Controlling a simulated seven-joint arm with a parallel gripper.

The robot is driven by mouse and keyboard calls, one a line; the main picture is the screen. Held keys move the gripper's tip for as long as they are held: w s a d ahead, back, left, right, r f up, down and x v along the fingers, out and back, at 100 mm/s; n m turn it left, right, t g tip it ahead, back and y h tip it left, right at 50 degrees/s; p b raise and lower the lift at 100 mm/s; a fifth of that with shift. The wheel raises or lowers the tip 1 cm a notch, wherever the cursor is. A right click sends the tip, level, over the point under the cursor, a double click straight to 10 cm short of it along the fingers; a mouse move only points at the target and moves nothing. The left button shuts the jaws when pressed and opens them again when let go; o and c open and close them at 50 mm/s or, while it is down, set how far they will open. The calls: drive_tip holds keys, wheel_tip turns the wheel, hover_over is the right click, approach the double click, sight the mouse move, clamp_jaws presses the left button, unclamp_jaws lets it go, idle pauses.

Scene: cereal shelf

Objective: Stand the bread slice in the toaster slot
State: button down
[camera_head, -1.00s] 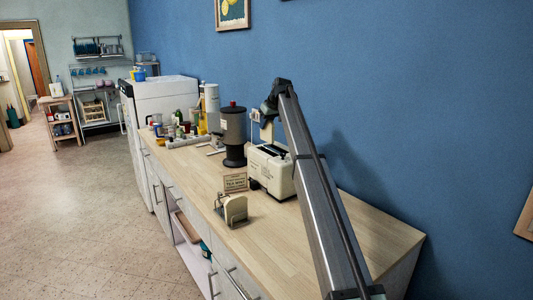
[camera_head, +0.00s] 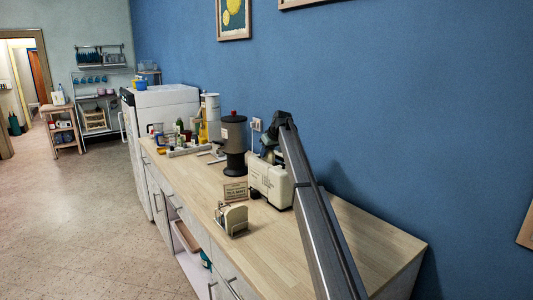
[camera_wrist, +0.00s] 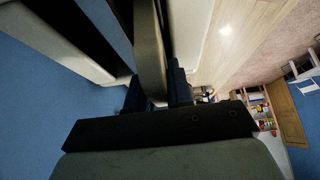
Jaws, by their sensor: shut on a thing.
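The cream toaster (camera_head: 268,181) stands on the counter near the blue wall. My gripper (camera_wrist: 158,88) is at the toaster's top; in the head view my arm partly hides this spot. In the wrist view the gripper is shut on the bread slice (camera_wrist: 149,45), a pale tan slab held on edge between the dark fingers. The cream toaster top (camera_wrist: 45,45) and dark slot openings show beside the slice. I cannot tell whether the slice's far edge is inside a slot. The slice cannot be made out in the head view.
A small cream holder (camera_head: 232,219) and a sign (camera_head: 236,192) stand in front of the toaster. A dark canister with a red knob (camera_head: 234,143) is behind it to the left. Bottles and jars crowd the far counter. The near end of the wooden counter (camera_head: 375,240) is clear.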

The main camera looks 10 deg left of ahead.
drive_tip(key=shift+f, duration=0.15)
drive_tip(key=c, duration=1)
unclamp_jaws()
drive_tip(key=v, duration=1.2)
